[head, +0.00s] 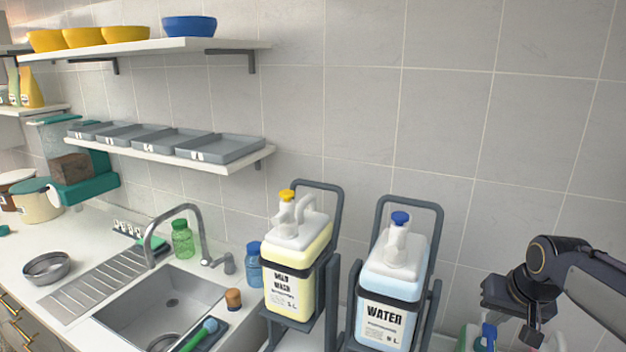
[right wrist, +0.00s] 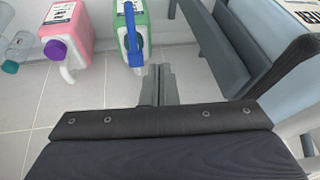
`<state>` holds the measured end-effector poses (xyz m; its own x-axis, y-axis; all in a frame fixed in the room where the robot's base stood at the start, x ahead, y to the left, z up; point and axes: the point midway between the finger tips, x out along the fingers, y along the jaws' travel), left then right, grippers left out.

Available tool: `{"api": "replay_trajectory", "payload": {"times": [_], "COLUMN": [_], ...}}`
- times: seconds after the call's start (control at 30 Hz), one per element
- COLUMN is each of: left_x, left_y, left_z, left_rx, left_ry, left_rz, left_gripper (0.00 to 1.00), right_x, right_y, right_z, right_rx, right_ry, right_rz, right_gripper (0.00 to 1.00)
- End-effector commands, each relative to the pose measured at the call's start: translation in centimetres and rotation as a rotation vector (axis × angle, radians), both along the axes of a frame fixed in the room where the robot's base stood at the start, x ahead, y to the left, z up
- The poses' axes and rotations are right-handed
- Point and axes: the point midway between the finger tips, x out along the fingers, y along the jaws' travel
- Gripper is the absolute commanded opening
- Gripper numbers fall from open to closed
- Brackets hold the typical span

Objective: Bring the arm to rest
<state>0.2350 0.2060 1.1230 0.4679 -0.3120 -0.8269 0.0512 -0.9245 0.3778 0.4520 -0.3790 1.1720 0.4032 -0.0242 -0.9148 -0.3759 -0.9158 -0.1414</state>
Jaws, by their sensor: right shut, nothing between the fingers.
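My right gripper (head: 500,297) is at the right of the head view, in front of the tiled wall and right of the water jug. It holds nothing. In the right wrist view its two fingers (right wrist: 158,85) are together with nothing between them. The rest of my right arm comes in from the right edge. My left gripper is not in either view.
A blue-capped water jug (head: 393,277) and a yellow-capped wash jug (head: 297,255) stand in dark frames. A sink (head: 160,305) lies left.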

Motion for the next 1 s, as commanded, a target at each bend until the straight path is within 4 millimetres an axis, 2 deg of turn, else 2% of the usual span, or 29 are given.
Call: {"api": "replay_trajectory", "payload": {"times": [0.03,0.13,0.3,0.4,0.5,0.6,0.7,1.0], "left_x": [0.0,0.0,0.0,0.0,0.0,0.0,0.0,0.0], "left_y": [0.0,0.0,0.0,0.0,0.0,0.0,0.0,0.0], "left_z": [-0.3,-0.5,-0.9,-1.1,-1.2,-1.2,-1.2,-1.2], "left_rx": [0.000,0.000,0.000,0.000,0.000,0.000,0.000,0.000], "left_ry": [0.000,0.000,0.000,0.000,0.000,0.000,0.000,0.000], "left_rz": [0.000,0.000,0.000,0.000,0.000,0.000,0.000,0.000], "left_gripper": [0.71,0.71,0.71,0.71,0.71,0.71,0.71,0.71], "right_x": [-2.4,-6.9,-14.2,-17.6,-19.9,-21.3,-21.8,-21.8], "right_y": [1.9,5.5,11.3,14.0,15.8,16.9,17.3,17.3], "right_z": [0.3,0.2,-1.7,-3.3,-4.8,-5.7,-6.1,-6.1], "right_rx": [0.028,0.082,0.157,0.188,0.208,0.220,0.224,0.225], "right_ry": [-0.020,-0.046,-0.089,-0.108,-0.119,-0.124,-0.126,-0.126], "right_rz": [0.030,0.094,0.200,0.250,0.285,0.306,0.313,0.314], "right_gripper": [0.00,0.00,0.00,0.00,0.00,0.00,0.00,0.00]}}
